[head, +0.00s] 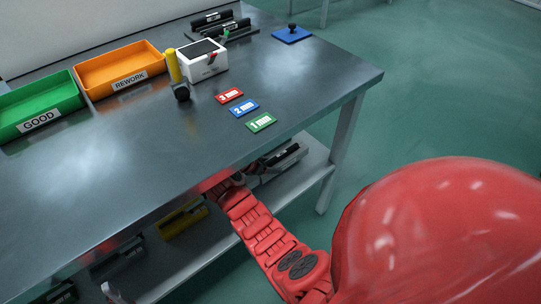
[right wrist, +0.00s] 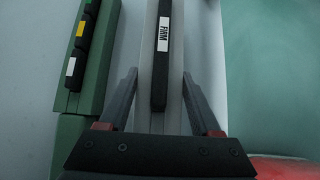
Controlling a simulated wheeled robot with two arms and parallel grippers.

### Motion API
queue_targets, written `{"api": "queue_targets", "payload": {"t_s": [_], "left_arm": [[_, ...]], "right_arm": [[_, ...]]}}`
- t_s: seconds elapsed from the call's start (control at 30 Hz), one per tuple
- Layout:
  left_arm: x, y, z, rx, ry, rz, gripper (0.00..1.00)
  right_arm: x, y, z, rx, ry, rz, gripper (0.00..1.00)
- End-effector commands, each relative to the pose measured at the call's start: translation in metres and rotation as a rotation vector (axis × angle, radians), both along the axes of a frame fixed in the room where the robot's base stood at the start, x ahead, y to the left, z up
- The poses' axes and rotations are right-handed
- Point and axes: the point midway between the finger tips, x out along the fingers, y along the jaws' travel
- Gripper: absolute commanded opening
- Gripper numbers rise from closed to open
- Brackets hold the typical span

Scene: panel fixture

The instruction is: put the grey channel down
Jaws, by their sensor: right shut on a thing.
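The grey channel (right wrist: 174,90) is long and straight and runs up the middle of the right wrist view. A black strip with a white label reading FIRM (right wrist: 163,34) lies along it. My right gripper (right wrist: 160,76) has one finger on each side of the channel and is shut on it. In the head view my right gripper (head: 238,179) is low, below the table's front edge at the lower shelf, and partly hidden. Whether the channel rests on the shelf or is just above it, I cannot tell. My left gripper does not show clearly.
A green holder (right wrist: 100,55) with black pieces stands close left of the channel. The lower shelf (head: 313,172) also bears a yellow holder (head: 183,219). The tabletop (head: 325,85) overhangs my right arm. Trays, a white box (head: 203,62) and coloured cards stand on top.

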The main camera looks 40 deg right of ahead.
Motion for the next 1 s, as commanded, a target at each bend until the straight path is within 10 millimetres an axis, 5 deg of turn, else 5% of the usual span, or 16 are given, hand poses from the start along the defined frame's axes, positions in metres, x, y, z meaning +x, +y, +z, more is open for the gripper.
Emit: {"api": "queue_targets", "payload": {"t_s": [0.13,0.47,0.5,0.6,0.67,1.0], "left_arm": [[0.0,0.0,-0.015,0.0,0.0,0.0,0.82],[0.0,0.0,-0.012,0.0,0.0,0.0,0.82],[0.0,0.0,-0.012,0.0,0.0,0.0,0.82],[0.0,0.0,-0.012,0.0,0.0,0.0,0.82],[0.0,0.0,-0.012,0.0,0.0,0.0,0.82],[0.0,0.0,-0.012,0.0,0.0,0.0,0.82]], "right_arm": [[-0.001,-0.001,-0.024,-0.002,0.002,-0.002,0.0],[0.0,0.0,-0.024,-0.003,0.0,-0.001,0.0],[0.0,0.0,-0.026,-0.001,0.001,-0.001,0.68],[0.0,0.0,-0.026,-0.001,0.001,-0.001,0.86],[0.0,0.0,-0.026,-0.001,0.001,-0.001,0.95],[-0.001,0.002,-0.023,-0.001,0.001,0.001,0.95]]}}
